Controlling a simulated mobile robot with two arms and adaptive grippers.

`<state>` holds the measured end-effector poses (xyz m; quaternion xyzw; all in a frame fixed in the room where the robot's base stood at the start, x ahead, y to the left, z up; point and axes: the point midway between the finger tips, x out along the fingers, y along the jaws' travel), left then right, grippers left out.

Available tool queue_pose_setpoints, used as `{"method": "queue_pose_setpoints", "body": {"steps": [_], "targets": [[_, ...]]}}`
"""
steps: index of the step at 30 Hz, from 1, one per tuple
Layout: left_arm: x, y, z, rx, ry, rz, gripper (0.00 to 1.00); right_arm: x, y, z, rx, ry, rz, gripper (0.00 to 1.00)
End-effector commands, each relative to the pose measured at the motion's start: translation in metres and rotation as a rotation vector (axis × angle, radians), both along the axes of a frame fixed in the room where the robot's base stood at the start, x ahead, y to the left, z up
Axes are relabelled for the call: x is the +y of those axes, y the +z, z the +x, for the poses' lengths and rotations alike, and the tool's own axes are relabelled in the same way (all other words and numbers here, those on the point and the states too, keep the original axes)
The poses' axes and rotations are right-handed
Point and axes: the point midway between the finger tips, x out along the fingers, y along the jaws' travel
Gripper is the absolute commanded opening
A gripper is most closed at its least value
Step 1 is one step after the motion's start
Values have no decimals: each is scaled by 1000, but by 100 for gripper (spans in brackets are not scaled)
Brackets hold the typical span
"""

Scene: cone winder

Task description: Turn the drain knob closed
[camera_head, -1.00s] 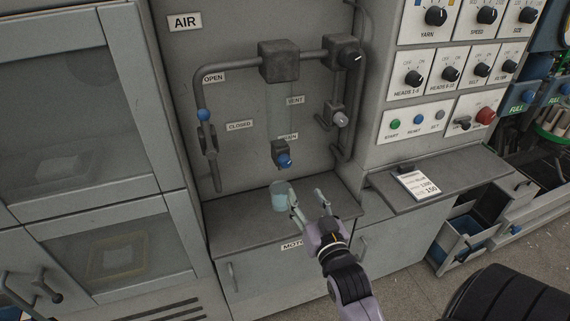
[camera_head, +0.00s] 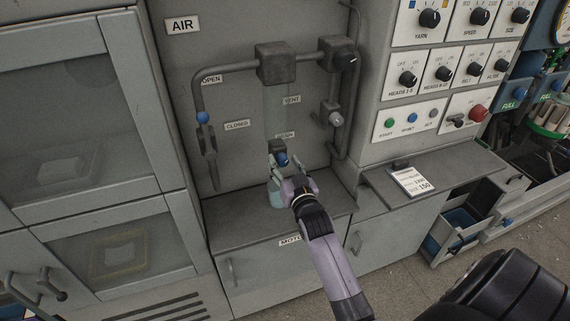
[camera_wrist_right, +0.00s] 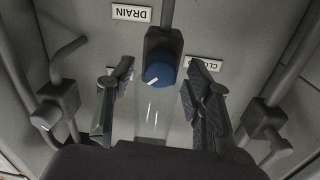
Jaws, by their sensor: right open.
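The blue drain knob (camera_head: 282,159) sits on a dark valve block under the clear bowl, in the middle of the AIR panel. In the right wrist view the knob (camera_wrist_right: 159,75) has a white pointer line, and the DRAIN label (camera_wrist_right: 131,13) appears upside down. My right gripper (camera_head: 284,166) is open, its fingers close to the knob. In the wrist view the open right gripper (camera_wrist_right: 158,105) has one finger on each side of the knob, with gaps on both sides. A clear cup (camera_head: 276,195) stands on the ledge below, partly hidden by the gripper. My left gripper is not seen.
A blue-ended lever (camera_head: 203,118) is on the left pipe, and a grey knob (camera_head: 335,118) is on the right. Grey pipes frame the panel. A control panel (camera_head: 432,112) and a shelf with a card (camera_head: 411,181) are at the right.

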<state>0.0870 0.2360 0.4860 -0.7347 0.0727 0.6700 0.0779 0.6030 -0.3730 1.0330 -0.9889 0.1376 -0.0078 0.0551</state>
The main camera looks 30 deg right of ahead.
Motion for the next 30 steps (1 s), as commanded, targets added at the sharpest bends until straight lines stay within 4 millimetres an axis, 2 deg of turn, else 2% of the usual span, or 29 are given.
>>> {"method": "queue_pose_setpoints", "body": {"steps": [3, 23, 30], "targets": [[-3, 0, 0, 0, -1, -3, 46, 0, 0, 0, 0, 0, 0, 45], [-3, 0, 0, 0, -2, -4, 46, 0, 0, 0, 0, 0, 0, 1], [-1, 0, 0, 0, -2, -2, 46, 0, 0, 0, 3, 0, -12, 0]]}}
